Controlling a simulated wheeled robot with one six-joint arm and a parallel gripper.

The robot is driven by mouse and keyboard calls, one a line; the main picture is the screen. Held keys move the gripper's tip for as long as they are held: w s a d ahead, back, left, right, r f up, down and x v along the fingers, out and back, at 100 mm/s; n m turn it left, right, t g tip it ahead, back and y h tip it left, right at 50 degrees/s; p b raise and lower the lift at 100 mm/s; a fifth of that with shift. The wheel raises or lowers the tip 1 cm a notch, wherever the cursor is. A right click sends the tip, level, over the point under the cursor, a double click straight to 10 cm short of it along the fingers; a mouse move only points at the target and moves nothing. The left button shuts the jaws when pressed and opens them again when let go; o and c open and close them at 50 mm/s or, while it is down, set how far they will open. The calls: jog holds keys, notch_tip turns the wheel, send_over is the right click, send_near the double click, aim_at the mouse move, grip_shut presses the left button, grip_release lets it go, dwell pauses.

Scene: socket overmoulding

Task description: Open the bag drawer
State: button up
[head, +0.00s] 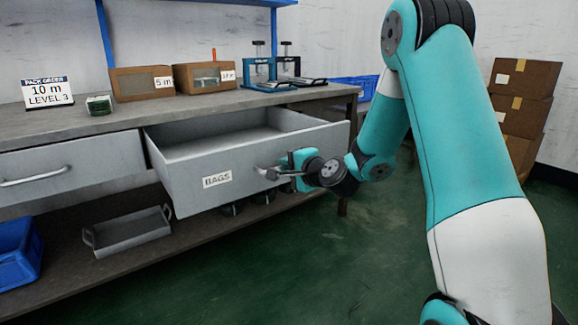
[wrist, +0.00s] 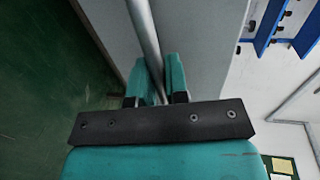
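The bag drawer (head: 245,167), a grey metal drawer with a "BAGS" label (head: 217,179), is pulled well out of the workbench. Its inside shows and looks empty. My gripper (head: 277,172) is at the drawer's front, at its bar handle. In the wrist view the handle (wrist: 143,30) is a grey bar running between the two teal fingers of my gripper (wrist: 157,80). The fingers are close around the bar, one on each side. The drawer front (wrist: 200,45) lies just behind the handle.
A closed drawer (head: 70,167) with a handle is at the left. Cardboard boxes (head: 142,83), a sign (head: 48,91) and blue devices (head: 270,72) stand on the bench (head: 50,122). A metal tray (head: 128,232) and blue bin (head: 18,253) are below. Green floor is clear in front.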

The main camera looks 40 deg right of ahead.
jog(key=o, duration=0.3)
jog(key=shift+a, duration=0.15)
jog(key=shift+d, duration=0.2)
jog(key=shift+s, duration=0.1)
jog(key=b+v, duration=1.3)
jog(key=v, duration=0.4)
jog(key=shift+s, duration=0.1)
